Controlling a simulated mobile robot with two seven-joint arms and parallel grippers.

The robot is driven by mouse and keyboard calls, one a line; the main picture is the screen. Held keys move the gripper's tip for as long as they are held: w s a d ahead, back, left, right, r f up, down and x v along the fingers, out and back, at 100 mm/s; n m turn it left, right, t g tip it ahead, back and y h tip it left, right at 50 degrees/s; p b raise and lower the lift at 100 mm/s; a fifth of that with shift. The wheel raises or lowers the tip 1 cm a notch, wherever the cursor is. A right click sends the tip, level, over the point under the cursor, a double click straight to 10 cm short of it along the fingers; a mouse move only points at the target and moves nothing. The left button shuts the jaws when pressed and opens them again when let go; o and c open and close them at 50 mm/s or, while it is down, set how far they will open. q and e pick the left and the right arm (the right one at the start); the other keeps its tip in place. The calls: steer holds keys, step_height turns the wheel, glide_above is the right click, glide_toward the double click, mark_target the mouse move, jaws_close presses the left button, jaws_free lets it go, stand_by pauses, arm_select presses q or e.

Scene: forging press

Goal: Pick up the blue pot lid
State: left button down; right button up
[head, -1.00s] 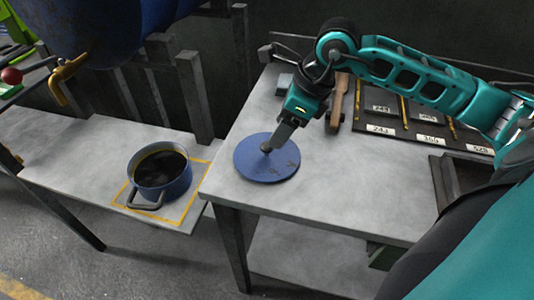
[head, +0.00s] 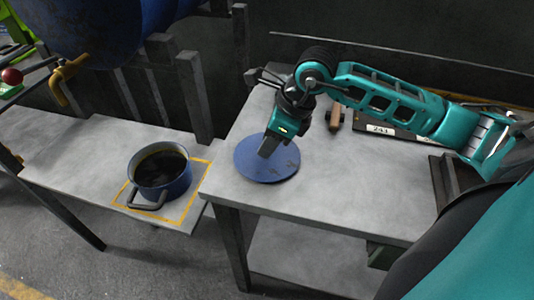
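The blue pot lid (head: 270,170) lies flat on the right-hand grey table. My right gripper (head: 267,152) points down over the middle of the lid, its fingers at or just above the lid's surface. The lid's knob is hidden behind the fingers. I cannot tell whether the fingers are open or shut, or whether they touch the knob. My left gripper is not in view.
A blue pot (head: 161,174) with dark contents stands inside a yellow outline on the left table (head: 75,160). A wooden-handled tool (head: 335,117) and a labelled dark tray (head: 400,133) lie behind my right arm. The right table's (head: 340,200) front is clear.

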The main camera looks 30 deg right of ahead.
jaws_close()
steer(key=shift+r, duration=0.15)
